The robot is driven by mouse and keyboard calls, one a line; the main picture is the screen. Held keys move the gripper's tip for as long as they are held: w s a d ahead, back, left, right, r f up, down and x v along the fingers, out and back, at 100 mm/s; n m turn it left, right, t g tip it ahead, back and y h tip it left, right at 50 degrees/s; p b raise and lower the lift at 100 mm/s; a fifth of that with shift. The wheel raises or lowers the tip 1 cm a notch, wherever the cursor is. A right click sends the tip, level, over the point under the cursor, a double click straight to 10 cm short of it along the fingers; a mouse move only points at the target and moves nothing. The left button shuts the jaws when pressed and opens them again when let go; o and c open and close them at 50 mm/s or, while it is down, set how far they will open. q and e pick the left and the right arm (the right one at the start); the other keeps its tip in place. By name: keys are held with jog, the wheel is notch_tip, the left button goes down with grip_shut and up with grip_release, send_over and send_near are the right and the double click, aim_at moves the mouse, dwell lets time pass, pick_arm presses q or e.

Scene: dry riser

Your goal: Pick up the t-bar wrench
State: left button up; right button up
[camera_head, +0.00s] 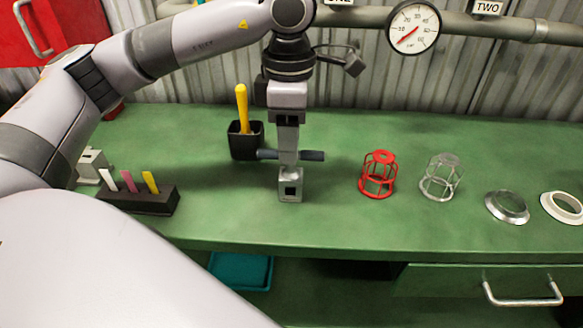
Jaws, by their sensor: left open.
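The t-bar wrench (311,156) shows as a dark horizontal bar above a small grey block (290,187) with a square dark opening in its front, on the green bench. My left gripper (288,155) points straight down over the middle of the bar, and its fingers overlap the bar in this view. It is open; whether its fingers touch the bar cannot be told. The wrench's shaft is mostly hidden behind the gripper and block. My right gripper is not in view.
A black cup (246,147) with a yellow-handled tool stands close behind left. A dark rack (139,200) holds coloured sticks at left. A red cage (378,175), a grey cage (441,178) and two rings (507,207) stand right. A gauge (413,27) hangs behind. The front middle bench is clear.

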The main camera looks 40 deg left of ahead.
aim_at(291, 174)
pick_arm(q)
notch_tip(291, 174, down, 4)
jog(key=shift+w+r, duration=0.1)
jog(key=shift+r, duration=0.1)
grip_shut()
jog(key=shift+r, duration=0.15)
